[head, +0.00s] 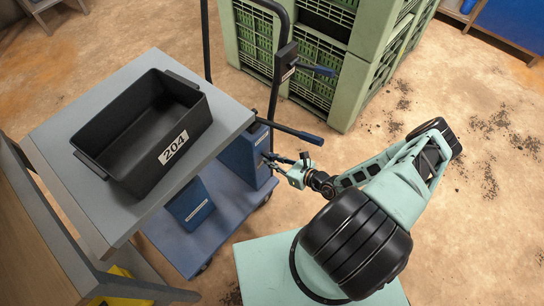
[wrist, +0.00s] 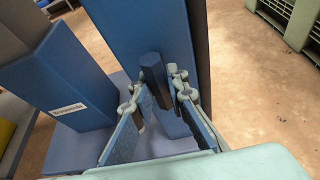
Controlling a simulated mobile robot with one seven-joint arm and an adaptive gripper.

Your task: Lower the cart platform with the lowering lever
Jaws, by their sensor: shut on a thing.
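The cart platform (head: 62,118) is a grey slab raised above the blue cart base (head: 215,232), with a black bin marked 204 (head: 150,128) on it. My gripper (head: 270,158) is low beside the cart's right blue column (head: 243,160). In the wrist view, my gripper (wrist: 160,100) has its fingers closed around a short dark-blue lever handle (wrist: 152,72) in front of the blue column. The fingers hide part of the handle. Two longer levers with blue grips show in the head view, an upper one (head: 318,70) and a lower one (head: 302,134), both apart from my fingertips.
Green crates (head: 345,95) stand behind the cart. A wooden-sided bench (head: 40,235) is at the left, close to the platform. The dark upright cart frame (head: 275,70) rises behind the columns. Open floor (head: 480,215) lies to the right, with dark debris.

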